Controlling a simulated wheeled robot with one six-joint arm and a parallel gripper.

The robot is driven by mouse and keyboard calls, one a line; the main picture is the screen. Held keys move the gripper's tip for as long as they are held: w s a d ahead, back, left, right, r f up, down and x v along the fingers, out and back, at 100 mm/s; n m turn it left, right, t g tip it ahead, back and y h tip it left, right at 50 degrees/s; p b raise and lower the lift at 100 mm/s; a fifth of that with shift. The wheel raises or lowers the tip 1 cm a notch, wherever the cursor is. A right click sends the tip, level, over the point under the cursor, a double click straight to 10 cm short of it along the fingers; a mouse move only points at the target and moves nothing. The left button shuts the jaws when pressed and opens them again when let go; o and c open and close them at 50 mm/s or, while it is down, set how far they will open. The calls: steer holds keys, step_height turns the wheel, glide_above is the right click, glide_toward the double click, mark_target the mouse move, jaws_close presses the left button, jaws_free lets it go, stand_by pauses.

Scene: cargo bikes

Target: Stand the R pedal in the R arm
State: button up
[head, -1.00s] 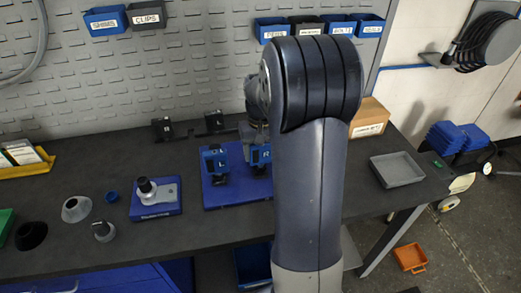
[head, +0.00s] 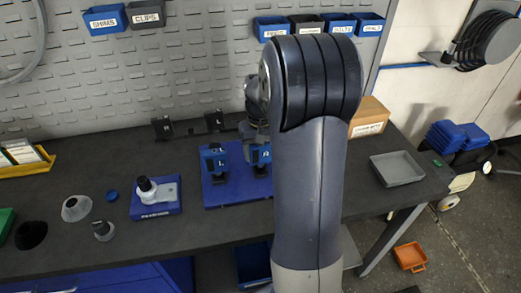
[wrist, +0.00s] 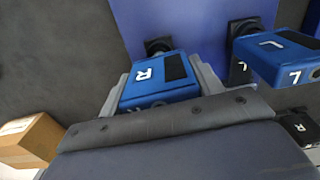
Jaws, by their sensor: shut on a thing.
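The blue R pedal (wrist: 155,88), marked with a white R, lies between the grey jaws of my gripper (wrist: 160,92) in the wrist view. In the head view the R pedal (head: 261,155) is upright over the right part of the blue base plate (head: 225,201). A dark fitting (wrist: 158,46) shows just beyond the pedal, likely the R arm. I cannot tell whether the pedal is seated in it. The blue L pedal (head: 214,158) stands to the left on its own dark fitting; it also shows in the wrist view (wrist: 275,55). My arm hides part of the plate.
Dark blocks marked R (head: 163,128) and L (head: 214,121) stand behind the plate. A blue stand (head: 155,198) is to the left. A cardboard box (head: 370,117) and grey tray (head: 397,169) are to the right. Bare bench lies between the stand and plate.

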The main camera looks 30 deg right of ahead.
steer(key=shift+f, duration=0.35)
stand_by(0.4)
steer(key=o, duration=1.2)
steer(key=shift+c, duration=0.2)
step_height(320, 180, up, 11)
steer(key=shift+f+b, duration=0.1)
steer(key=shift+b, duration=0.25)
steer(key=shift+f, duration=0.1)
step_height(320, 180, down, 10)
steer(key=shift+f, duration=0.25)
steer(key=shift+r+p, duration=0.15)
steer(key=shift+p, duration=0.15)
steer(key=shift+r, duration=0.1)
